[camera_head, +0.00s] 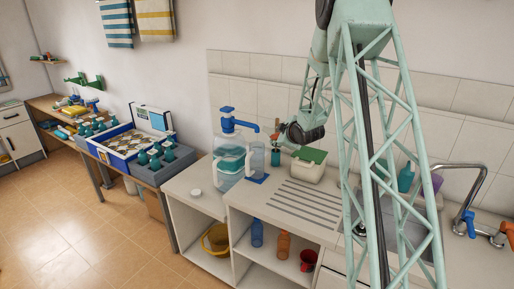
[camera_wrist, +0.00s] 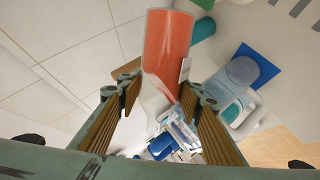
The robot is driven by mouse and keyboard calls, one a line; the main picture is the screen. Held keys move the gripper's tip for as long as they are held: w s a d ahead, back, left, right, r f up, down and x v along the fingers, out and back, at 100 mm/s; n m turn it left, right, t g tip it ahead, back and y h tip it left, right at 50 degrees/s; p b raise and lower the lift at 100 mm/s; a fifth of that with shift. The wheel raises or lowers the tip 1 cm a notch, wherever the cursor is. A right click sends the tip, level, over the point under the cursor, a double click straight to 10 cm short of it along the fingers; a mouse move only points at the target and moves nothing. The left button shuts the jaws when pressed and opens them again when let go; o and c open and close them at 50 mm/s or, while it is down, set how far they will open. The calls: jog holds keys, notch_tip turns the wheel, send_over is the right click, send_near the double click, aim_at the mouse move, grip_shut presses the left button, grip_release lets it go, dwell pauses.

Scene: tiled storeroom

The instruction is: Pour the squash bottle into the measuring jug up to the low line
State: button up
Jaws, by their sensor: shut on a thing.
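The squash bottle, an orange-red cylinder (camera_wrist: 168,42) with a white tag, is between the fingers of my gripper (camera_wrist: 158,98) in the wrist view. Its paler, narrower end lies toward my fingers. In the head view my gripper (camera_head: 284,134) is above the back of the counter, and the bottle is too small and covered to make out well. The clear measuring jug (camera_head: 257,160) stands on a blue mat (camera_head: 259,179), to the left of and below my gripper. It also shows in the wrist view (camera_wrist: 243,71), apart from the bottle. Its lines cannot be read.
A large water bottle with a blue pump (camera_head: 228,152) stands just left of the jug. A teal container (camera_head: 275,158) and a green-lidded box (camera_head: 308,168) are close below and right of my gripper. The ribbed drainer (camera_head: 300,200) is clear. The sink tap (camera_head: 470,190) is far right.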

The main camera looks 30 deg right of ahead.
jog(key=shift+d+f+b, duration=0.1)
jog(key=shift+f+b, duration=0.35)
jog(key=shift+b, duration=0.25)
jog(key=shift+f+n+g+h+b, duration=0.5)
jog(key=shift+f+b, duration=0.35)
jog(key=shift+b, duration=2.15)
jog(key=shift+w+a+f+n+h+b, duration=0.15)
jog(key=shift+n+h+b, duration=0.3)
jog(key=shift+b, duration=2.7)
jog(key=shift+a+b, duration=0.2)
jog(key=shift+b, duration=0.5)
jog(key=shift+r+n+g+h, duration=0.25)
jog(key=shift+r+n+g, duration=0.1)
jog(key=shift+g, duration=0.05)
jog(key=shift+r+p, duration=0.3)
jog(key=shift+p, duration=1.55)
jog(key=b, duration=0.2)
jog(key=shift+f+b, duration=0.35)
